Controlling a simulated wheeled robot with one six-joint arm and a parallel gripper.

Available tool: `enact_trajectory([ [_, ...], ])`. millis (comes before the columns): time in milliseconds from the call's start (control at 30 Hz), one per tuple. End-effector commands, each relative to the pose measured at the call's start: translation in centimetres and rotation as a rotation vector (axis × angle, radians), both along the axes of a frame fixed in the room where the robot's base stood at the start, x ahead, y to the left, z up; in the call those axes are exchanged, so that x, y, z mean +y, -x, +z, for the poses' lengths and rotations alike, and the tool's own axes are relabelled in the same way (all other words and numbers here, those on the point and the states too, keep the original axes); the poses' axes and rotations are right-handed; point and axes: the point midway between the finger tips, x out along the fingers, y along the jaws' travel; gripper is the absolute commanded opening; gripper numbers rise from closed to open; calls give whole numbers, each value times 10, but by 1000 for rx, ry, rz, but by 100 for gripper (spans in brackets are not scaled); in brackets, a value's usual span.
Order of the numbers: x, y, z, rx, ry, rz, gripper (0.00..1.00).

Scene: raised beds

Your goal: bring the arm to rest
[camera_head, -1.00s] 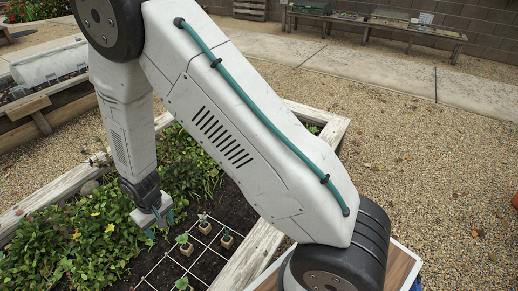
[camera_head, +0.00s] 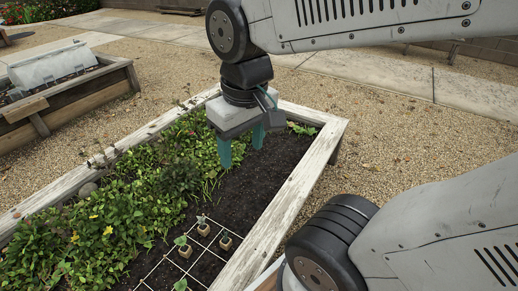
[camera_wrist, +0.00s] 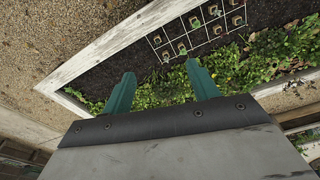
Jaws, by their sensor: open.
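My gripper (camera_head: 241,146) hangs from my arm above the far end of the raised bed (camera_head: 330,140), its two green fingers pointing down. The fingers are apart with nothing between them. In the wrist view my gripper (camera_wrist: 160,92) also shows open and empty, with the bed's plants and soil beyond the fingertips. My arm is folded across the upper and right parts of the head view.
Small seedlings in cubes (camera_head: 225,242) stand in a white string grid (camera_head: 158,262) on the soil. Leafy plants (camera_head: 110,215) fill the bed's left side. Another wooden bed (camera_head: 75,105) stands at the left. Gravel (camera_head: 400,140) around the beds is open.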

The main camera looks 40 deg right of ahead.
Motion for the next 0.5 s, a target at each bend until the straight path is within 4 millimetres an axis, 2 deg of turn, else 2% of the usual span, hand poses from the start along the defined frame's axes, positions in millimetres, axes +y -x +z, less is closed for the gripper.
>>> enact_trajectory([
  [33, -3, 13, 4, -10, 0, -8, 59],
  [100, -6, 26, 6, -11, 1, -14, 59],
  [200, -4, 37, 8, -10, 2, -19, 59],
  [500, -4, 40, 8, -8, 2, -20, 59],
])
